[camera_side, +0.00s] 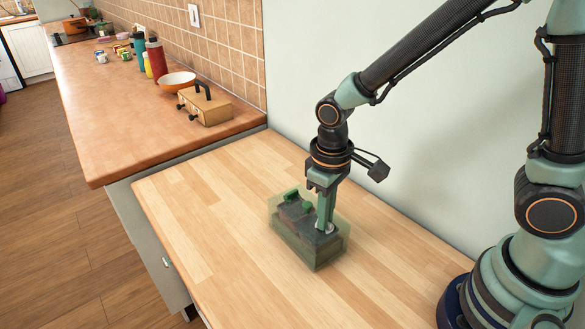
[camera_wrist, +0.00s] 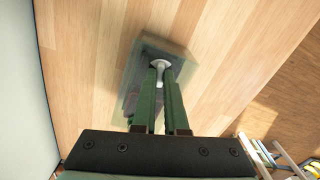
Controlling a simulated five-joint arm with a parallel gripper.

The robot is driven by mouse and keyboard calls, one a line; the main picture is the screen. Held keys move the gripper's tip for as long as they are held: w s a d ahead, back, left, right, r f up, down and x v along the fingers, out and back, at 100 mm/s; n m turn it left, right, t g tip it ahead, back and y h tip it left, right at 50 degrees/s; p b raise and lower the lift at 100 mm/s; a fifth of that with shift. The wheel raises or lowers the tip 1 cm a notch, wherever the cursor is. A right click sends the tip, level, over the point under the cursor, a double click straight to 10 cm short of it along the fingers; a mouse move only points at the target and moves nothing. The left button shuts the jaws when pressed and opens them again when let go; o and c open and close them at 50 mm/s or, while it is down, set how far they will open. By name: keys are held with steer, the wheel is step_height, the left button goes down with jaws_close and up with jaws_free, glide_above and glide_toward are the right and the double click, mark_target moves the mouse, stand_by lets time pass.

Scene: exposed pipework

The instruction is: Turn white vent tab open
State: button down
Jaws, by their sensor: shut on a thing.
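A dark box-shaped fitting with a see-through greenish outer shell (camera_side: 295,240) stands on the light wooden worktop; its edges look blurred. It also shows in the wrist view (camera_wrist: 183,57). Two green raised parts (camera_side: 307,207) sit on its top, left of my gripper. The white vent tab (camera_wrist: 160,63) is a pale rounded piece at my fingertips in the wrist view; in the side view only a small pale bit of it shows. My gripper (camera_side: 325,228) points down over the fitting's right part and is shut on the tab. The fingers hide most of the tab.
The wooden worktop (camera_side: 215,215) is clear around the fitting. A tan box with a black handle (camera_side: 205,106), an orange bowl (camera_side: 177,82) and several bottles stand on the counter at the back left. A pale wall runs behind the worktop.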

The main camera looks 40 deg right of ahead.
steer(key=shift+m, duration=1.5)
steer(key=c, duration=0.9)
jaws_free()
steer(key=shift+c, duration=0.2)
steer(key=shift+r, duration=0.1)
step_height(320, 180, up, 12)
